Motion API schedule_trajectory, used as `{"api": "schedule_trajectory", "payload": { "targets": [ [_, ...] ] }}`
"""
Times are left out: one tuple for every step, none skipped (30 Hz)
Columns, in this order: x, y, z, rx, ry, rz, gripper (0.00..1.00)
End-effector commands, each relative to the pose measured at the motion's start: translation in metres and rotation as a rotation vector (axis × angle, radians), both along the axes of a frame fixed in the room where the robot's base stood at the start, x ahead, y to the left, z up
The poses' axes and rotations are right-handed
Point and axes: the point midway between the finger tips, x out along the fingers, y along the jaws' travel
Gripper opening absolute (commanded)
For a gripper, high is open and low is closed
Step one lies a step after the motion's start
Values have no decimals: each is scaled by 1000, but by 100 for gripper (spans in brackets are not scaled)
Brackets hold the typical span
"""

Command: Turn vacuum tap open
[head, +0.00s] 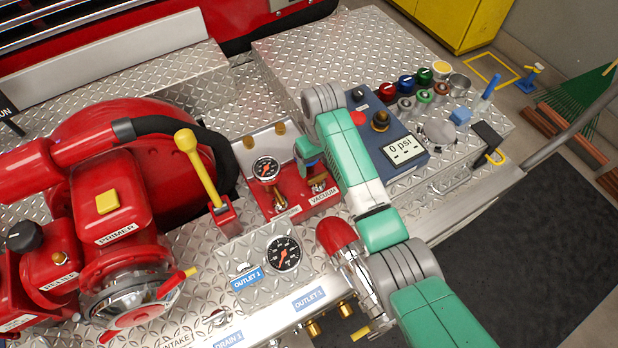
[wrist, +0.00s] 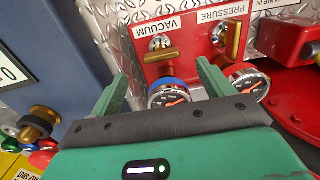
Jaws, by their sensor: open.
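The vacuum tap (wrist: 160,55) is a small brass lever on a silver fitting, below the upside-down VACUUM label (wrist: 160,27) on a red panel in the wrist view. Its lever lies roughly crosswise in that view. In the head view the tap (head: 318,184) shows partly, just beside my arm. My gripper (wrist: 163,72) is open and empty, its two green fingers pointing toward the panel. The tap lies ahead, between the finger directions, and appears untouched. A blue-rimmed gauge (wrist: 169,94) shows between the fingers. In the head view my gripper is mostly hidden by my arm.
The PRESSURE tap (wrist: 234,38) and a red-rimmed gauge (wrist: 247,83) are close to one finger. A blue box with a 0 psi display (head: 404,149) stands right of the panel. A yellow-handled lever (head: 198,168) rises at left. Black hose curves behind it.

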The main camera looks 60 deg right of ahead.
Motion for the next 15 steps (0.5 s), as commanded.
{"api": "schedule_trajectory", "payload": {
  "targets": [
    [-1,1,-12,3,2,-1,80],
    [-1,1,-18,2,2,-1,80],
    [-1,1,-26,1,2,-1,80],
    [-1,0,-32,1,3,0,80],
    [0,0,-38,0,2,0,80],
    [-1,0,-45,0,2,-1,80],
    [0,0,-50,0,1,-1,80],
    [0,0,-54,-1,1,-1,80],
    [0,0,-59,0,0,-1,80],
    [0,0,-62,-1,-1,-1,80],
    [0,0,-64,-2,-1,0,80],
    [0,0,-67,-1,-2,0,80],
    [0,0,-68,-1,-2,-1,80],
    [0,0,-69,-1,-2,-1,80],
    [0,0,-69,-1,-2,-1,80]
  ]
}}
